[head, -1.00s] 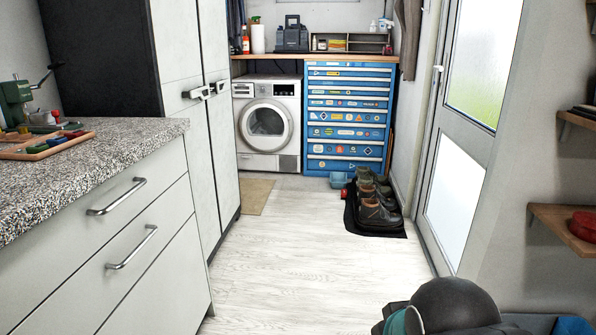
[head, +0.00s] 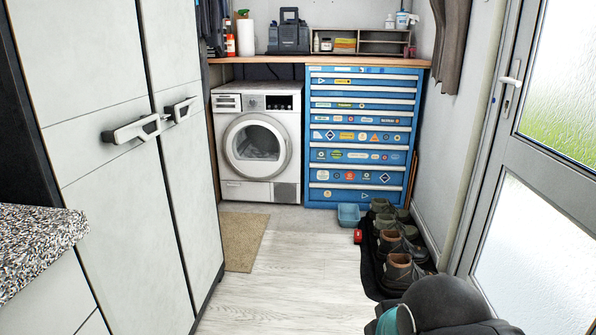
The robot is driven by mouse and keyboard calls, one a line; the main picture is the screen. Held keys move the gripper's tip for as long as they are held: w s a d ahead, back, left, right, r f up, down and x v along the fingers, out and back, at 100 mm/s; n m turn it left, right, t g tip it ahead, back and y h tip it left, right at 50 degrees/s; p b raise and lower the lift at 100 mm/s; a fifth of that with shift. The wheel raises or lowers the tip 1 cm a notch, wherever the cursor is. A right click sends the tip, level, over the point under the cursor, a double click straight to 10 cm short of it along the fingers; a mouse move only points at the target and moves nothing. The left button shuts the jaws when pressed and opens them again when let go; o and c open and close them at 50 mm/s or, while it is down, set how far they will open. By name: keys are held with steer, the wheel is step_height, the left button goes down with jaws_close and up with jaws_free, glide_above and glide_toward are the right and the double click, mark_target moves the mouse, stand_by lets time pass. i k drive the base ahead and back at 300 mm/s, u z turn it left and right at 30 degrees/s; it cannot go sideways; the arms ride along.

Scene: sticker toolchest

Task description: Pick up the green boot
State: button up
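Several boots stand in a row on a black mat (head: 371,280) along the right wall. The boots at the far end look dark green; one green boot (head: 381,205) is by the blue chest, and another greenish boot (head: 388,221) stands just nearer. The nearer boots (head: 398,269) are brown. They overlap in the view, so each is partly hidden. Part of my own arm shows at the bottom right, well short of the green boots. My gripper is not in view, so its opening cannot be seen.
A blue tool chest (head: 360,118) with stickers and a washing machine (head: 255,147) stand at the back. A small blue bin (head: 348,216) and a red object (head: 357,236) sit beside the boots. The door (head: 520,140) is at right, cabinets (head: 130,200) at left. The floor (head: 285,285) between is clear.

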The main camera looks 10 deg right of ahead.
mark_target(382, 222)
steer(key=i, duration=3.9)
steer(key=z, duration=2.2)
